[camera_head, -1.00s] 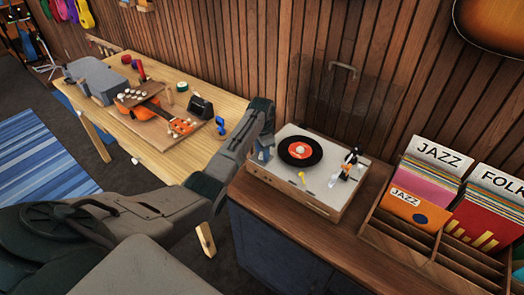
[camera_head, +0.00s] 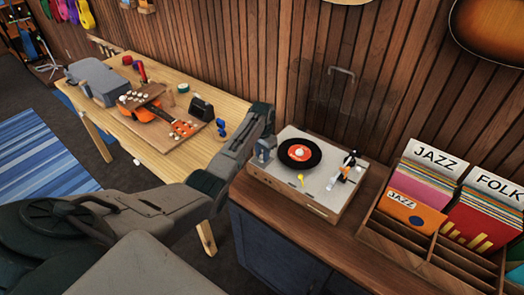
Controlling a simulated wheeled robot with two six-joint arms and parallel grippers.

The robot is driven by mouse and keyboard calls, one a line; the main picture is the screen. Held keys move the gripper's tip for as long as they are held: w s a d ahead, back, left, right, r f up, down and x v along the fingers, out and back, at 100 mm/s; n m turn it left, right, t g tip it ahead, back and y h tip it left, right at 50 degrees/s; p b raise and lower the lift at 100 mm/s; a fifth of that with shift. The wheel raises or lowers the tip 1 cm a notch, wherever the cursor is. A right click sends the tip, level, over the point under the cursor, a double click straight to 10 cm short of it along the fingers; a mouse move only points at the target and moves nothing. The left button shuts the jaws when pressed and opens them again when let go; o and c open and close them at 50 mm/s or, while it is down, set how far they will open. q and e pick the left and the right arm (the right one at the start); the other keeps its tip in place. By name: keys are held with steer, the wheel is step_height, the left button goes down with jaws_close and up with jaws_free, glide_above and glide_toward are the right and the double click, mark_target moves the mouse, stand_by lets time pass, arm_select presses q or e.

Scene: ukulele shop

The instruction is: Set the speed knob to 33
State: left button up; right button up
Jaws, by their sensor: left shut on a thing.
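The turntable (camera_head: 317,197) sits on the wooden cabinet, with a black record with a red label (camera_head: 299,154) on it. A small yellow piece (camera_head: 300,178) lies at the front of the deck, and the tonearm (camera_head: 346,168) is on the right. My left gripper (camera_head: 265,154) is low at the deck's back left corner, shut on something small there. The speed knob is not distinct; it seems covered by this gripper, so its setting cannot be read. My right gripper is not in view.
A record rack (camera_head: 410,242) with JAZZ and FOLK sleeves stands right of the turntable. A wooden workbench (camera_head: 225,107) with an orange ukulele (camera_head: 152,108) is on the left. A clear raised lid (camera_head: 340,105) stands behind the turntable.

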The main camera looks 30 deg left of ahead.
arm_select(q)
steer(key=n+p, duration=0.1)
steer(key=n, duration=0.1)
steer(key=n+p, duration=0.2)
steer(key=n, duration=0.1)
steer(key=shift+r+n, duration=0.2)
steer(key=shift+n, duration=0.1)
steer(key=shift+n+p, duration=0.3)
steer(key=shift+n, duration=0.9)
steer(key=shift+w+f+n, duration=0.1)
steer(key=shift+n, duration=1)
steer(key=o, duration=1)
